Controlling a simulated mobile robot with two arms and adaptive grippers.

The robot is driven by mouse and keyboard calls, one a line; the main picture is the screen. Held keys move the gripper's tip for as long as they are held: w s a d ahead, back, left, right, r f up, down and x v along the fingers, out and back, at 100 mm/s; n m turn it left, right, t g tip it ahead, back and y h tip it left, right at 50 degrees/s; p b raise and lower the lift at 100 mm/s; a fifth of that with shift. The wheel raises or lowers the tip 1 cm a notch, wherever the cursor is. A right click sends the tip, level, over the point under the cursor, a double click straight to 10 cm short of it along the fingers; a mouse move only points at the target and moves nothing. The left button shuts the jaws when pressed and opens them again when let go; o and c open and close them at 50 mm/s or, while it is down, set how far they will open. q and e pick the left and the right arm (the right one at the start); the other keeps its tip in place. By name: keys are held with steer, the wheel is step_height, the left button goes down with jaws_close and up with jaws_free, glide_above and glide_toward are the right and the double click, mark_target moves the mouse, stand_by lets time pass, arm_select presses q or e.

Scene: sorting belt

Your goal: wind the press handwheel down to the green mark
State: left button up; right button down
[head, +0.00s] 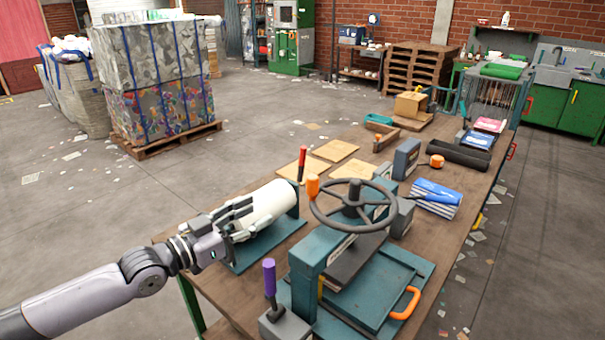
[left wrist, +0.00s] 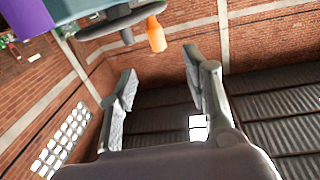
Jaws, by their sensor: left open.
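The press (head: 310,265) is a teal frame on the wooden bench. Its dark handwheel (head: 353,222) lies flat on top, with an upright orange knob (head: 313,187) on the rim's left side. My left gripper (head: 246,218) is open, left of the knob and in front of a white roll. In the left wrist view its two fingers (left wrist: 160,82) are spread with nothing between them. The orange knob (left wrist: 156,36) and part of the handwheel (left wrist: 118,22) show beyond the fingers, apart from them. I cannot make out the green mark. My right gripper is out of view.
A white roll (head: 268,205) lies on a teal stand behind my left gripper. A purple-handled lever (head: 269,279) stands near the front, and a red-tipped lever (head: 302,163) behind. An orange-handled plate (head: 380,290) lies at the press foot. Blue-and-white packs (head: 437,197) lie to the right.

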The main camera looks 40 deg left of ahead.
arm_select(q)
steer(key=p, duration=0.2)
glide_toward(308, 186)
steer(key=shift+n, duration=0.3)
steer(key=w, duration=0.3)
steer(key=w+d+p, duration=0.1)
steer(key=w, duration=0.2)
steer(key=w+p, duration=0.1)
steer(key=w, duration=0.2)
steer(key=shift+w+d, duration=0.35)
steer(key=shift+d, duration=0.05)
steer(key=shift+w+d+f+p, duration=0.1)
steer(key=shift+w+p, duration=0.1)
steer(key=shift+w, duration=0.2)
steer(key=shift+w+d+f+p, duration=0.1)
steer(key=shift+w+p, duration=0.1)
steer(key=shift+w, duration=0.2)
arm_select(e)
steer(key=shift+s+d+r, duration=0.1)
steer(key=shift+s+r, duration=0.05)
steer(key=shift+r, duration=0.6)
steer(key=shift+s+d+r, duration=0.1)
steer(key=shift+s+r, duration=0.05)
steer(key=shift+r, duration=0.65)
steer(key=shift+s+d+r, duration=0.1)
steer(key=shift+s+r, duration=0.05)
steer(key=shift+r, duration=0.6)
arm_select(q)
steer(key=shift+c, duration=0.2)
